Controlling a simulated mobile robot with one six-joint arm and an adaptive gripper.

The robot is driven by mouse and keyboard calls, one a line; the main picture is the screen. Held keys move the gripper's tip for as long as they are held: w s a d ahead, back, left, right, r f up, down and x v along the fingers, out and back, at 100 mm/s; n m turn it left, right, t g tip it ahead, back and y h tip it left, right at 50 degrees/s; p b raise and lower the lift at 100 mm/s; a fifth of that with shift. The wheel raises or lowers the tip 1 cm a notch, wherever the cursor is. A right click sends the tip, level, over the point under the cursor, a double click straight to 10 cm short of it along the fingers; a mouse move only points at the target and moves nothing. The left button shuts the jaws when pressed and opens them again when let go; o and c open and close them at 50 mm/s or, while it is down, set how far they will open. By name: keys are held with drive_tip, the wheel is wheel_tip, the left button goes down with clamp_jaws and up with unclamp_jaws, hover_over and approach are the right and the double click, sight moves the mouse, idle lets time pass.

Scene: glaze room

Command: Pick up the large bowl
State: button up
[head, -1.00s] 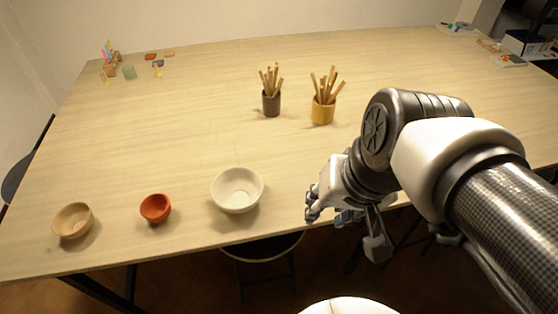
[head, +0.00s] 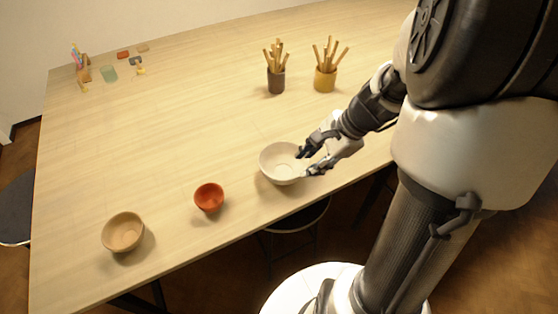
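The large bowl (head: 279,165) is cream white and stands upright on the table, right of the other bowls. My gripper (head: 307,162) is at the bowl's right rim with its two fingers spread apart. One fingertip shows over the rim's upper right side, the other beside its lower right side. The fingers cover a little of the right rim. I cannot tell whether they touch it.
A small red bowl (head: 209,198) and a tan bowl (head: 122,232) stand to the left on the wooden table (head: 170,130). A dark cup (head: 276,82) and a yellow cup (head: 325,78) of sticks stand behind. A stool (head: 297,217) is below the front edge.

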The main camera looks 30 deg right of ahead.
sight(290, 179)
drive_tip(key=b+x, duration=0.4)
drive_tip(key=x, duration=0.6)
drive_tip(key=shift+w+a+f+b, duration=0.1)
drive_tip(key=shift+a+f+b, duration=0.2)
drive_tip(key=shift+r, duration=0.1)
drive_tip(key=shift+c, duration=0.3)
clamp_jaws()
